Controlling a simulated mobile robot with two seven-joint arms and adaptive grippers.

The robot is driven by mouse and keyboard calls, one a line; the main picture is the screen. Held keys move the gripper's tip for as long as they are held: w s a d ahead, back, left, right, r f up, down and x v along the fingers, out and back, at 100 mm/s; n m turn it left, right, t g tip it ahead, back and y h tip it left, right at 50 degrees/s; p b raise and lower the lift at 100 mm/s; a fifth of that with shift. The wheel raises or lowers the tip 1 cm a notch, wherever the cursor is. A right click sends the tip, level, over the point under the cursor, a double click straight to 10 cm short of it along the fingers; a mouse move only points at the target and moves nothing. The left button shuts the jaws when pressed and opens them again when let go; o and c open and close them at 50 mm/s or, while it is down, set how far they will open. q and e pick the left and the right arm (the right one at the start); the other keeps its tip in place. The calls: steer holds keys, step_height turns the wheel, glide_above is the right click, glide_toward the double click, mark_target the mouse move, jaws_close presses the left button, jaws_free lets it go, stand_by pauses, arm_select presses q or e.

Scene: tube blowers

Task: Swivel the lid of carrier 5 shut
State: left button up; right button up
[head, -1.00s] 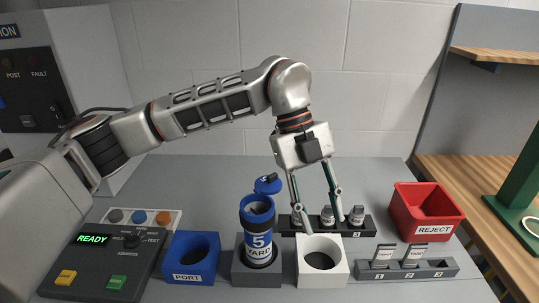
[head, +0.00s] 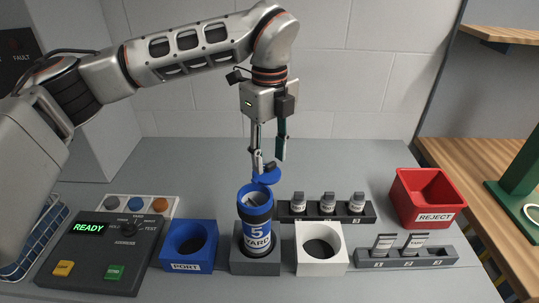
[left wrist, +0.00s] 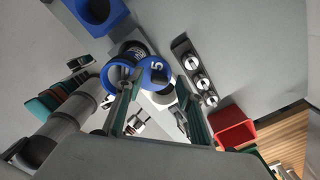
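Carrier 5 (head: 256,228) is a blue and white cylinder standing upright in a grey block. Its mouth is open, and its blue lid (head: 266,176) is swung out to the back right of the rim. In the left wrist view the lid (left wrist: 156,72), marked 5, lies beside the open mouth (left wrist: 119,73). My left gripper (head: 268,160) points down at the lid, its fingers apart on either side of it. In the left wrist view the fingers (left wrist: 160,82) are clearly spread; I cannot tell whether one touches the lid. My right gripper is in neither view.
A blue PORT block (head: 189,267) stands left of the carrier and an empty white holder (head: 334,262) right of it. A dark rack (head: 367,211) with several vials is behind. A red REJECT bin (head: 429,190) and a grey rack (head: 407,262) are farther right.

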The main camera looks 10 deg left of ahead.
arm_select(q)
steer(key=shift+f, duration=0.45)
jaws_close()
